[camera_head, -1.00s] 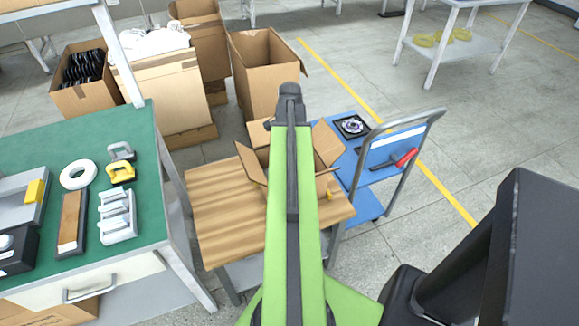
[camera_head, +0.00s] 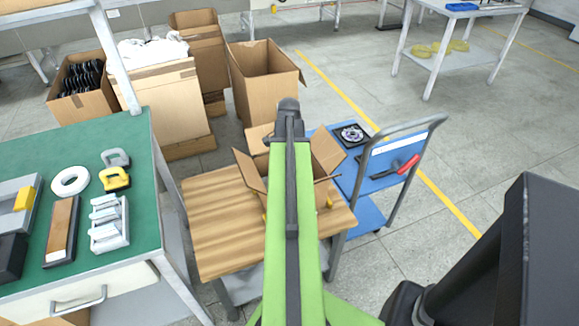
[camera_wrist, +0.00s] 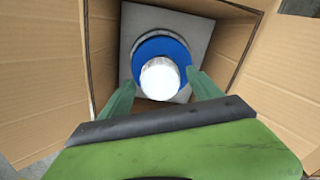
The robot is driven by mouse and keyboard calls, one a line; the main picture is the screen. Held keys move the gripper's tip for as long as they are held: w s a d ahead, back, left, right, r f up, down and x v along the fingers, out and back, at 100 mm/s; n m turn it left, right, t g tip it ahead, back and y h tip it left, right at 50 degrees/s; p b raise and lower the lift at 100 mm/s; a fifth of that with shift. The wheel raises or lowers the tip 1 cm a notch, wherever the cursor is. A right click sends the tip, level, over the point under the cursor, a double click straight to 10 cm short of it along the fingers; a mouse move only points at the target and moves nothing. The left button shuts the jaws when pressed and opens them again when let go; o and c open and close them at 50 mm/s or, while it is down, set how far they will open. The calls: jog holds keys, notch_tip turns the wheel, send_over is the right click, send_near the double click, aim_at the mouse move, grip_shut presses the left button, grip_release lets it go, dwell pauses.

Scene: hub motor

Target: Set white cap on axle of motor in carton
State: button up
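The open carton (camera_head: 327,150) stands on a wood-topped cart; my arm covers much of it in the head view. In the wrist view I look down into the carton (camera_wrist: 102,45). A blue round motor (camera_wrist: 151,46) lies on a grey square pad at its bottom. The white cap (camera_wrist: 160,77) appears over the motor's front middle, between my fingertips. My gripper (camera_wrist: 160,80) reaches into the carton with its green fingers apart, one on each side of the cap. Narrow gaps seem to show beside the cap. The axle is hidden, so I cannot tell whether the cap is seated.
The wood cart top (camera_head: 215,225) is clear on the left. A green bench (camera_head: 95,255) with clamps, tape and blocks stands at left. A blue trolley (camera_head: 375,180) with a red-handled tool is close at right. Tall cardboard boxes (camera_head: 262,85) stand behind.

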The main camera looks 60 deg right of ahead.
notch_tip(320, 180, up, 12)
jog(key=p, duration=1.2)
jog(key=shift+r, duration=0.2)
jog(key=shift+f, duration=0.1)
